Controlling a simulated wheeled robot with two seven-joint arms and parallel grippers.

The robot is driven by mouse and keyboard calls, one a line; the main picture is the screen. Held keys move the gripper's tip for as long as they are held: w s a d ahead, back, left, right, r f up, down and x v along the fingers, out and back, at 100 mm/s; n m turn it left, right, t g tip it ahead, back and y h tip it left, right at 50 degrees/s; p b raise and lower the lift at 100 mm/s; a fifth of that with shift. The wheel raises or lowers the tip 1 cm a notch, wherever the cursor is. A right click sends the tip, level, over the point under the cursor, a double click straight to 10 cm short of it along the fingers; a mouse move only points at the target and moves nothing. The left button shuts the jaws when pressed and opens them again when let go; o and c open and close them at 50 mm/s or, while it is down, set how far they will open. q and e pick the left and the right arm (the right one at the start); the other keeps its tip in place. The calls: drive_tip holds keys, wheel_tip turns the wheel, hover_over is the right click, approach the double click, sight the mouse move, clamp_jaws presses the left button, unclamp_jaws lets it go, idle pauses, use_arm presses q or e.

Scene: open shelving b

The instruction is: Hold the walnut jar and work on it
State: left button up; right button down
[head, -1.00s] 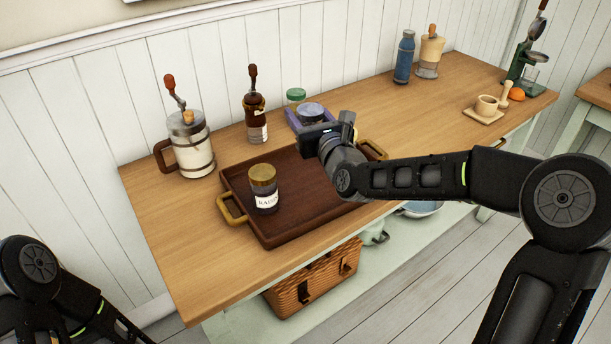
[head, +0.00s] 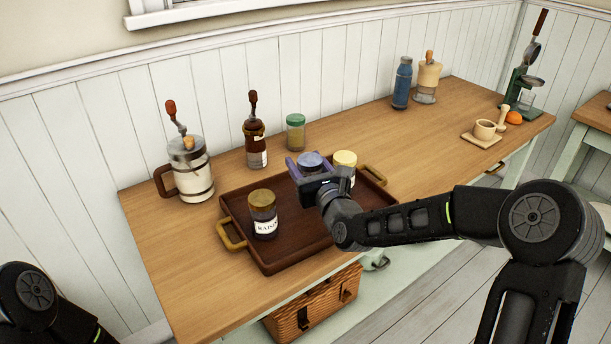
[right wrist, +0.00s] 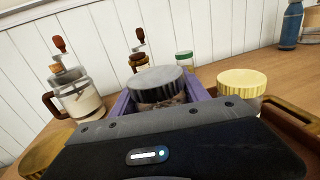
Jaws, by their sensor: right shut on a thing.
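The walnut jar (head: 310,159) has a grey lid. In the right wrist view its lid (right wrist: 162,78) and some brown contents below it show between the purple fingers. My right gripper (head: 311,168) is shut on this jar at the back part of the dark wooden tray (head: 288,245). The jar's lower part is hidden by the gripper, so I cannot tell whether it touches the tray. My left arm shows at the bottom left of the head view, but its gripper is out of view.
The raisin jar (head: 263,215) stands in the tray's front left. A yellow-lidded jar (head: 345,159) is close right of my right gripper. Behind are a green-lidded jar (head: 296,134), a brown grinder (head: 256,145) and a crank canister (head: 190,170).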

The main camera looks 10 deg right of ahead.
drive_tip(key=shift+f, duration=1.75)
drive_tip(key=shift+f, duration=0.2)
drive_tip(key=c, duration=0.6)
unclamp_jaws()
drive_tip(key=shift+o, duration=0.2)
